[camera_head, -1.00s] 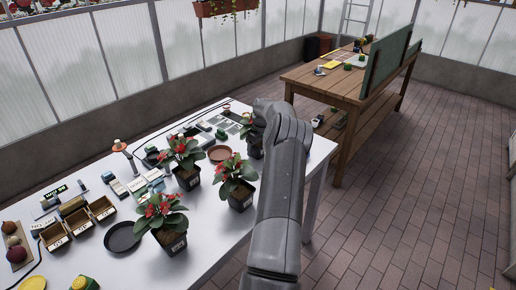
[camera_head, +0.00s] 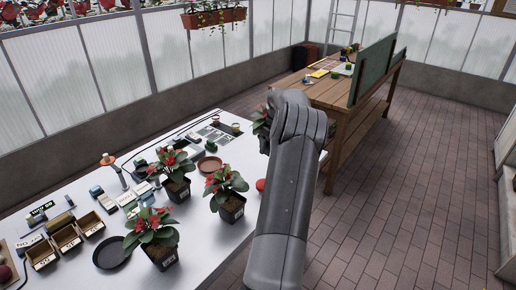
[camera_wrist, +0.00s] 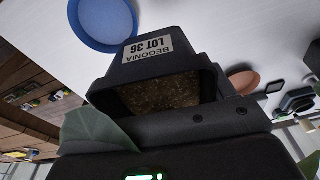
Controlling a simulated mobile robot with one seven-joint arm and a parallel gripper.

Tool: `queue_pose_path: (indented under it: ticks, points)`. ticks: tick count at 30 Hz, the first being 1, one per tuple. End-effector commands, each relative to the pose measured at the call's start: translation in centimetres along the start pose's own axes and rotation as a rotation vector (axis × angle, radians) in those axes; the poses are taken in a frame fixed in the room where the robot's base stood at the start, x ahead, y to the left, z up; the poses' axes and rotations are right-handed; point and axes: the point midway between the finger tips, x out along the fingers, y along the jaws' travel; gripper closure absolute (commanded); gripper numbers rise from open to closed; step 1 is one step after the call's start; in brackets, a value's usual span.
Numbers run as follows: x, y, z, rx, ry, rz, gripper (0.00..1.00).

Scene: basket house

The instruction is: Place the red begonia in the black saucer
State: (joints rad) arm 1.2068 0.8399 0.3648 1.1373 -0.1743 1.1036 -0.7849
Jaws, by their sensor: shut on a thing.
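My gripper (camera_wrist: 180,140) is shut on a black plant pot (camera_wrist: 155,75) labelled "BEGONIA LOT 36". The wrist view shows it close up, with soil inside and a green leaf. In the head view, only green leaves (camera_head: 262,122) of this plant show beside my arm; its flowers are hidden or too small to tell. The black saucer (camera_head: 112,251) lies empty on the white table at the lower left, well apart from the held pot. Three red-flowered begonias in black pots stand on the table: front (camera_head: 153,232), right (camera_head: 225,188) and back (camera_head: 171,168).
A terracotta saucer (camera_head: 209,166) lies behind the right begonia. A blue saucer (camera_wrist: 105,25) shows in the wrist view. Wooden boxes (camera_head: 66,239) stand left of the black saucer. A wooden bench (camera_head: 340,95) stands at the back right.

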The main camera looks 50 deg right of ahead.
Motion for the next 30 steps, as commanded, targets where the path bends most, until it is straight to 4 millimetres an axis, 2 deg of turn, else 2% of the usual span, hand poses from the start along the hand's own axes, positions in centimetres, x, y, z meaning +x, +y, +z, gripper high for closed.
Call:
queue_pose_path:
  ticks: [4,10,14,17,20,24,26,30]
  points:
    - [-0.8,0.3,0.8,-0.001,0.000,0.000,0.54]
    - [-0.9,0.3,0.9,-0.002,0.000,0.000,0.54]
    - [-1.1,-1.2,-0.1,-0.021,0.001,-0.002,0.54]
    - [-1.3,-4.2,-1.9,-0.053,0.002,-0.007,0.54]
    - [-1.6,-8.6,-4.2,-0.099,0.004,-0.014,0.54]
    - [-2.0,-15.9,-6.8,-0.168,0.004,-0.026,0.54]
    - [-2.1,-19.1,-7.5,-0.198,0.004,-0.031,0.54]
    - [-2.6,-26.8,-8.5,-0.264,0.004,-0.042,0.54]
